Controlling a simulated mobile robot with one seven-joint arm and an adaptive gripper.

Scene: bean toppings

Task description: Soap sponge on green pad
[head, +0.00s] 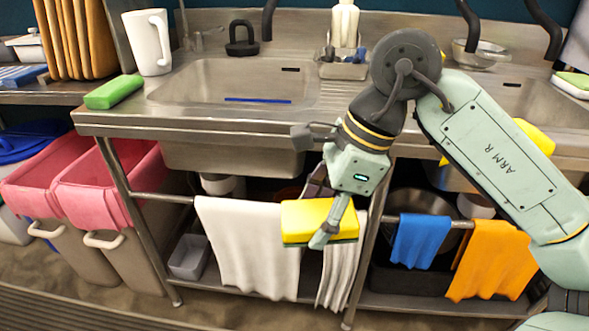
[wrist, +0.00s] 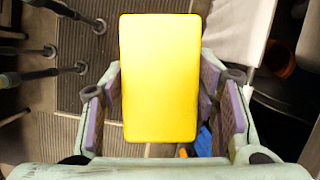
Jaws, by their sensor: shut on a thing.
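My gripper (head: 322,214) is shut on a yellow sponge (head: 303,220) with a dark green underside. It holds the sponge in the air in front of the sink unit, below the counter edge and in front of the hanging white towel. In the wrist view the sponge's plain yellow face (wrist: 160,75) fills the space between the two fingers. A green pad-like block (head: 114,91) lies on the counter at the left of the sink, well up and left of my gripper. Another green piece (head: 575,80) lies on something white at the far right edge.
The steel sink (head: 215,85) lies right of the green block. A white mug (head: 148,42) stands behind that block. White (head: 240,250), blue (head: 418,242) and orange (head: 490,260) towels hang from the rail. Pink-lined bins (head: 110,190) stand at left. A soap bottle (head: 344,22) stands behind.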

